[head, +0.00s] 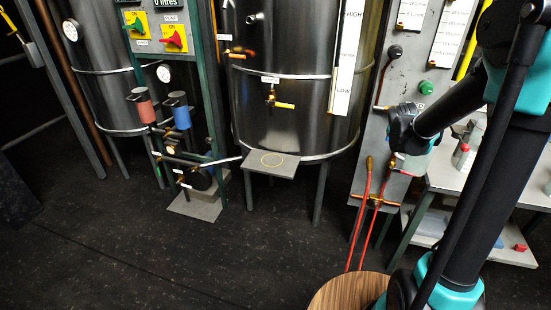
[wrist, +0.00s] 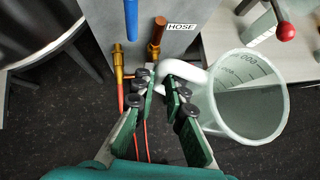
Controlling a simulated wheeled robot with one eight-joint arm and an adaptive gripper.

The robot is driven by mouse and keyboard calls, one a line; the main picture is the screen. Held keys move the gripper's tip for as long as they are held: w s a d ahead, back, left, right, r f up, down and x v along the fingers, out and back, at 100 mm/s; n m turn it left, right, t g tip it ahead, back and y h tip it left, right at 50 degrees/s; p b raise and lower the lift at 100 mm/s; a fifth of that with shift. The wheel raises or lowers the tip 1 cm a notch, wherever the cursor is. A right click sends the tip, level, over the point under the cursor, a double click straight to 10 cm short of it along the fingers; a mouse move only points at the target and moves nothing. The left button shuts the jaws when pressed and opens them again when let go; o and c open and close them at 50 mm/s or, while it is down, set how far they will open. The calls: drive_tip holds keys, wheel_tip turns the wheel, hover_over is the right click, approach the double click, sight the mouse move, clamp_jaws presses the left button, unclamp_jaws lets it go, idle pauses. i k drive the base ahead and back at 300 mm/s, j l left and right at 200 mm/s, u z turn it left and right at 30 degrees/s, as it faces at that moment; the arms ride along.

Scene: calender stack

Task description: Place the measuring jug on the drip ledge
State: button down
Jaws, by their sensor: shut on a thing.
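The measuring jug (wrist: 250,98) is a pale translucent vessel with dark graduation marks. In the wrist view it is right of my gripper (wrist: 160,88), with its open mouth facing the camera. The green-padded fingers are shut on its handle (wrist: 186,74). In the head view the jug (head: 414,162) hangs below my wrist, in front of the grey hose panel and partly hidden by my arm. The drip ledge (head: 287,168) is a small grey plate with a yellow ring, below the middle steel tank's tap. It is bare and well left of the jug.
Red hoses and brass fittings (head: 375,201) are on the hose panel (head: 365,160) beside the jug. A bench (head: 440,179) with small items stands at right. A round wooden top (head: 335,293) is in front. The dark floor before the ledge is clear.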

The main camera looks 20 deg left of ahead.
sight(267, 160)
drive_tip(key=u, duration=1.65)
drive_tip(key=l+u, duration=0.4)
drive_tip(key=i+l+u, duration=0.1)
drive_tip(key=l+u, duration=0.5)
drive_tip(key=u, duration=0.2)
drive_tip(key=l+z, duration=0.15)
drive_tip(key=l, duration=0.85)
drive_tip(key=k+u, duration=0.15)
